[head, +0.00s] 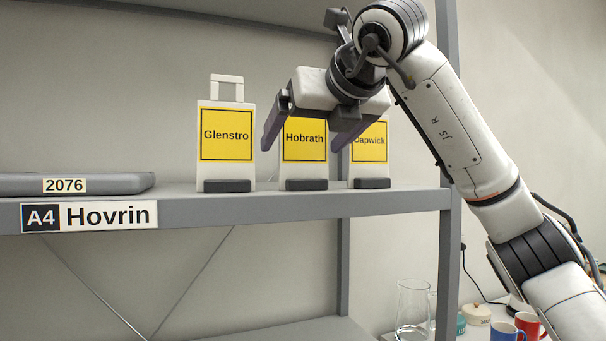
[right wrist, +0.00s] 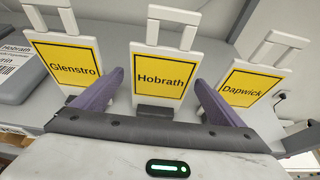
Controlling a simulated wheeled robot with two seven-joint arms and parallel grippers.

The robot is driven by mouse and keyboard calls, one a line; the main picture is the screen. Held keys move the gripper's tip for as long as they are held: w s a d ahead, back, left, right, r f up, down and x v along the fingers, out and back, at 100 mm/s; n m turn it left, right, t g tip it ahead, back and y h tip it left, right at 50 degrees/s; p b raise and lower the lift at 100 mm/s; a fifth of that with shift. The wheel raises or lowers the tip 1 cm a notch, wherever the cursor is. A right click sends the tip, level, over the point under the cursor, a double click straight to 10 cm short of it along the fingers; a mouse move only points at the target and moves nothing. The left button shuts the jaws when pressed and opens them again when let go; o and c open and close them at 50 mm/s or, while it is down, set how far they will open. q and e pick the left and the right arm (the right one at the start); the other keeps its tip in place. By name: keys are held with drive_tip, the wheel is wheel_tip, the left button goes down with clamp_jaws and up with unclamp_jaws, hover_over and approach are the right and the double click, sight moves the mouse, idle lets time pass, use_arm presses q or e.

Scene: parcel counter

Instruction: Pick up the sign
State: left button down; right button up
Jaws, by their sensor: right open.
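Three white signs with yellow panels and handles on top stand upright in a row on the shelf. The Glenstro sign (head: 226,135) is on the left, the Hobrath sign (head: 304,140) in the middle, and the Dapwick sign (head: 370,142) on the right. My right gripper (head: 300,140) is open and empty in front of the Hobrath sign, hiding its top in the head view. In the right wrist view, its purple fingers (right wrist: 156,88) lie either side of the Hobrath sign (right wrist: 158,75), whose handle is clear above. I cannot tell whether they touch it. My left gripper is not in view.
The grey shelf (head: 300,205) carries an A4 Hovrin label (head: 89,216). A flat grey case (head: 120,183) marked 2076 lies at the left. A shelf post (head: 447,120) stands at the right. Below right are a glass jug (head: 412,310) and blue and red mugs (head: 528,325).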

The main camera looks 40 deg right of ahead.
sight(297, 151)
drive_tip(key=p+x, duration=0.1)
drive_tip(key=x, duration=0.3)
drive_tip(key=shift+w+d, duration=0.2)
drive_tip(key=shift+w, duration=0.1)
drive_tip(key=shift+w+f, duration=0.15)
drive_tip(key=shift+w, duration=0.2)
drive_tip(key=shift+c, duration=0.2)
drive_tip(key=c, duration=1.1)
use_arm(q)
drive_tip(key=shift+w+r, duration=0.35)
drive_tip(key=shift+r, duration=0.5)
use_arm(e)
drive_tip(key=shift+c, duration=0.6)
